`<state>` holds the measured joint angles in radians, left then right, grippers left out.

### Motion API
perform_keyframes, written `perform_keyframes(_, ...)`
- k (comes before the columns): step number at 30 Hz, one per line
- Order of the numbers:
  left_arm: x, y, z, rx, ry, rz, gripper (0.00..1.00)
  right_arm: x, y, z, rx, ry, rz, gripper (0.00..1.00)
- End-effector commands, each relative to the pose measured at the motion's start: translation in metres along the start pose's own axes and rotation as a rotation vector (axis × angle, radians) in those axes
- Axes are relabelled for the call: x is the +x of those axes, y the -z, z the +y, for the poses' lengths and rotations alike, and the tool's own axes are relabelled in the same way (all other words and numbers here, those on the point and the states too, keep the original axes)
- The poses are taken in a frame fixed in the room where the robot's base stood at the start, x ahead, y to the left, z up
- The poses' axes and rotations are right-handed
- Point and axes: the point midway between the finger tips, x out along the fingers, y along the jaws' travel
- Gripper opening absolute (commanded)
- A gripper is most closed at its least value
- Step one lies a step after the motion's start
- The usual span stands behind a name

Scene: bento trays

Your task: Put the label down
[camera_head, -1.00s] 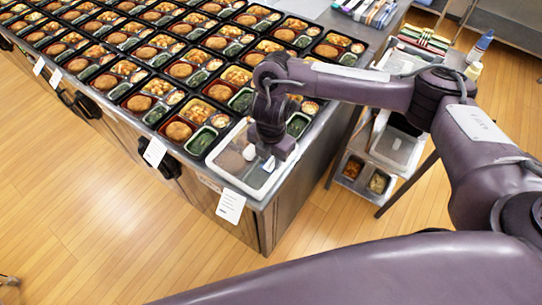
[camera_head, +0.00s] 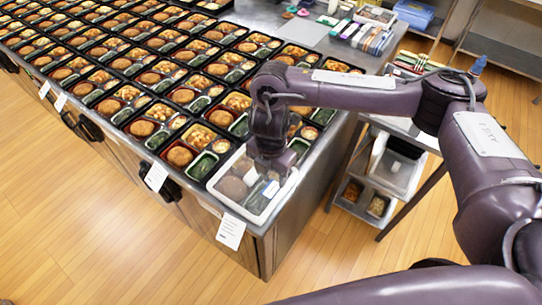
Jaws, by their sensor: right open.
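A bento tray with a pale rim and clear lid (camera_head: 258,215) sits at the near right corner of the metal table. A small white label (camera_head: 271,189) appears to lie on the lid, below my right gripper (camera_head: 275,170). Another pale patch (camera_head: 251,177) shows beside it; I cannot tell whether it is a label or a reflection. My right gripper points down over the tray, open and seemingly apart from the label. Its fingertips are hard to make out. My left gripper is not in view.
Rows of open black bento trays (camera_head: 150,129) fill the table. White paper tags (camera_head: 230,231) hang at its front edge. Coloured items (camera_head: 370,37) lie at the back right. A lower stand (camera_head: 397,170) with containers is to the right.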

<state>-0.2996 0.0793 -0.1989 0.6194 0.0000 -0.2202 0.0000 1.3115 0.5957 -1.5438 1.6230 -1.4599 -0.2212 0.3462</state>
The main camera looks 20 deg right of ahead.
Motion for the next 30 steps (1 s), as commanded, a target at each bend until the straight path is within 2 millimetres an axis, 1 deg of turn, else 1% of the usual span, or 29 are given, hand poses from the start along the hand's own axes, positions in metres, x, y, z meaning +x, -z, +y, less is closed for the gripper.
perform_keyframes(1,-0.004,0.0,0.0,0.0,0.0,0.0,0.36,-0.015,-0.001,0.001,-0.002,-0.003,-0.005,0.52)
perform_keyframes(6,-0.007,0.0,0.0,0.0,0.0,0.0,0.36,-0.046,-0.001,0.0,-0.001,-0.002,-0.004,0.52)
perform_keyframes(12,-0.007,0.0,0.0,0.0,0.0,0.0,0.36,-0.067,0.0,0.0,0.0,-0.001,-0.002,0.52)
perform_keyframes(18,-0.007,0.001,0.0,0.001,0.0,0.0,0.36,-0.072,0.0,-0.001,0.001,0.002,0.0,0.52)
perform_keyframes(30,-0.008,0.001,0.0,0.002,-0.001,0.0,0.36,-0.072,0.0,-0.001,0.001,0.002,0.001,0.52)
